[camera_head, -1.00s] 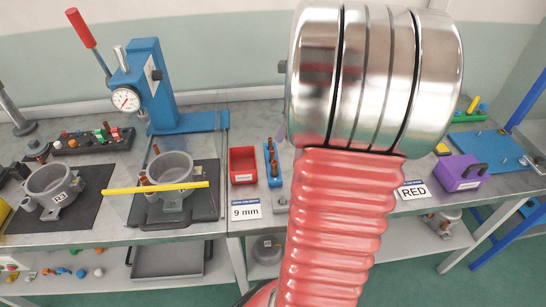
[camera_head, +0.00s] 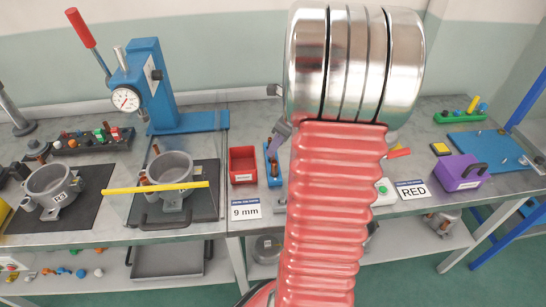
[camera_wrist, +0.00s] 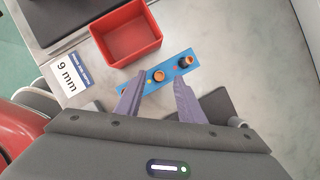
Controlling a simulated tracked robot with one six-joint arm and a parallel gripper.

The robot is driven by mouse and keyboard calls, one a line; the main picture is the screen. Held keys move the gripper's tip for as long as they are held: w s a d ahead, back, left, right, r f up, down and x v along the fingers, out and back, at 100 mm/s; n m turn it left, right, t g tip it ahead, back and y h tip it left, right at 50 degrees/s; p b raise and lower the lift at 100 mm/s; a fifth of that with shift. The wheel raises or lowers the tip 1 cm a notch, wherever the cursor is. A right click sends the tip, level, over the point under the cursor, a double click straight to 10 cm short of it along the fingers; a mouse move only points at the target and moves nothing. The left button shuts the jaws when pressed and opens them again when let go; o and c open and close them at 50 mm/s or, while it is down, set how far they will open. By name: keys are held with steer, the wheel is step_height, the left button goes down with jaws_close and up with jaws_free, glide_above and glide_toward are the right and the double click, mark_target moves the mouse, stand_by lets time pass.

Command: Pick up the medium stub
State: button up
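A blue stub rack (camera_wrist: 170,73) lies ahead of my gripper in the wrist view. It holds an orange-copper stub (camera_wrist: 158,76) near its middle and a larger, darker copper stub (camera_wrist: 186,62) at its right end. Which one is the medium stub I cannot tell for sure. My gripper (camera_wrist: 159,80) is open and empty, its two grey-purple fingers apart, pointing at the rack. In the head view the rack (camera_head: 271,172) stands just left of my red arm, and a gripper part (camera_head: 280,135) shows above it.
A red bin (camera_wrist: 128,38) sits beside the rack, with a "9 mm" card (camera_wrist: 68,78) near it. Left on the bench are a grey pot (camera_head: 172,168), a yellow bar (camera_head: 155,188) and a blue press (camera_head: 152,88). A purple box (camera_head: 461,172) stands right.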

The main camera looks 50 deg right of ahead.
steer(key=x, duration=0.4)
steer(key=shift+a, duration=0.1)
stand_by(0.4)
jaws_close()
